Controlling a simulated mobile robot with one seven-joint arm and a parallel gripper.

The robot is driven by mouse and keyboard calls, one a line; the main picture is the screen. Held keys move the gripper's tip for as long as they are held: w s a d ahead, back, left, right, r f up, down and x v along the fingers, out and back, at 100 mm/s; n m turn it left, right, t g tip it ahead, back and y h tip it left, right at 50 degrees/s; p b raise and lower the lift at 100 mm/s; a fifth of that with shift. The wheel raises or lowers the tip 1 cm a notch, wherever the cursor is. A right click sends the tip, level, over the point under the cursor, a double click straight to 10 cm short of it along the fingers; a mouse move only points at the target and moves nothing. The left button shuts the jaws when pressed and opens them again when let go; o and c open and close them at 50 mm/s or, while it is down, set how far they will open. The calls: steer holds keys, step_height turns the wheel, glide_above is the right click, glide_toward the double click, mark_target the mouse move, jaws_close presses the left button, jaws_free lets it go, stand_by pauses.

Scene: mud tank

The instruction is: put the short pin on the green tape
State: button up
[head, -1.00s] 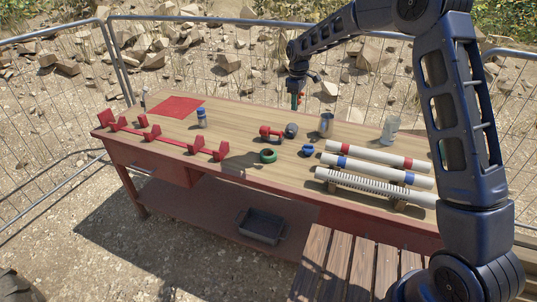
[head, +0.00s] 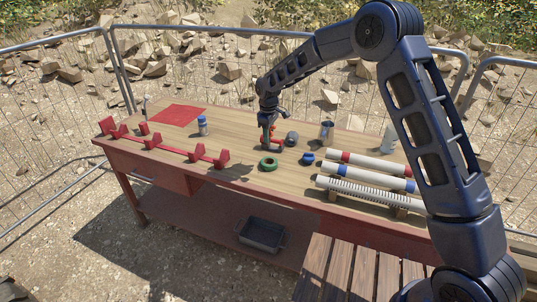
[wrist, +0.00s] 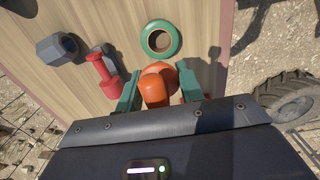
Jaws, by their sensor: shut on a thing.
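My gripper (head: 268,132) hangs over the workbench, just behind the green tape in the head view. In the wrist view, its teal fingers (wrist: 153,92) are shut on an orange piece with a rounded end, which looks like the short pin (wrist: 154,90). The green tape (head: 268,163) is a ring lying flat on the bench. It also shows in the wrist view (wrist: 175,51), just beyond the held pin, with its hole empty. The pin's far end is hidden, and it appears apart from the tape.
A red dumbbell-shaped piece (wrist: 103,70) and a dark hexagonal piece (wrist: 57,48) lie beside the gripper. A blue ring (head: 308,158), a metal cup (head: 326,131) and racked tubes (head: 375,172) are to the right. A red rack (head: 170,145) and blue-capped bottle (head: 202,125) are left.

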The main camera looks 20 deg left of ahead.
step_height(320, 180, down, 10)
steer(key=shift+r, duration=0.1)
stand_by(0.4)
steer(key=o, duration=1)
steer(key=shift+f, duration=0.2)
steer(key=shift+r, duration=0.15)
step_height(320, 180, up, 12)
